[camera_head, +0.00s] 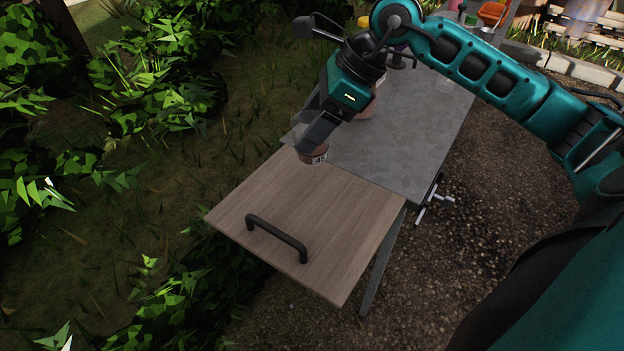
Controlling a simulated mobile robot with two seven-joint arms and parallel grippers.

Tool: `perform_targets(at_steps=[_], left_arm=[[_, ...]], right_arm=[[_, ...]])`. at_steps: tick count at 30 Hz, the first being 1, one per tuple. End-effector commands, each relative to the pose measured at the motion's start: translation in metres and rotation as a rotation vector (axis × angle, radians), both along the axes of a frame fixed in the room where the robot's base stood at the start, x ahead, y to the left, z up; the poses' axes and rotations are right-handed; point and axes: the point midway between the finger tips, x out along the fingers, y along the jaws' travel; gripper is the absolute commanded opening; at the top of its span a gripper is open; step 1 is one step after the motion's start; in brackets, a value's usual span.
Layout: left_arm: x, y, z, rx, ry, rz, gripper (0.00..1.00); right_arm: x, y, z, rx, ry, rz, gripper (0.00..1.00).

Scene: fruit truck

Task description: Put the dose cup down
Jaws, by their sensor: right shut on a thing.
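The cup is over the border between the grey table top (420,135) and a wooden board (270,195). I cannot tell whether its base touches the surface. The gripper hides the upper part of the cup. My left gripper is not in view.
The board carries a black bar handle (276,238) near its front; the rest of it is bare. A brownish object (368,109) is partly hidden behind my right gripper. An orange bowl (492,12) is at the far back. Bushes (130,95) border the left.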

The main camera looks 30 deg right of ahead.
Motion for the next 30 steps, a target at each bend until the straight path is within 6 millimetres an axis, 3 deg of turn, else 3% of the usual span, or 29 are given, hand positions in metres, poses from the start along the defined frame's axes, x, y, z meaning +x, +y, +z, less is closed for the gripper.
perform_targets(at_steps=[3,9,17,24,30], left_arm=[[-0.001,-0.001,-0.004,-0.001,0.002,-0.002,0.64],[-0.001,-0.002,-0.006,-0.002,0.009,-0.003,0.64],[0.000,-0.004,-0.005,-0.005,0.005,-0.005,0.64],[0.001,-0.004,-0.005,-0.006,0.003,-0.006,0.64],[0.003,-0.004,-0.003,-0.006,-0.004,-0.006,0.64]], right_arm=[[-0.001,0.001,-0.033,0.002,0.006,0.000,0.32],[0.000,0.000,-0.068,0.000,0.001,0.001,0.32],[0.000,0.001,-0.085,0.002,0.001,0.001,0.32],[0.000,0.001,-0.118,0.002,0.001,0.001,0.32],[0.000,0.000,-0.119,0.000,-0.001,0.002,0.32]])
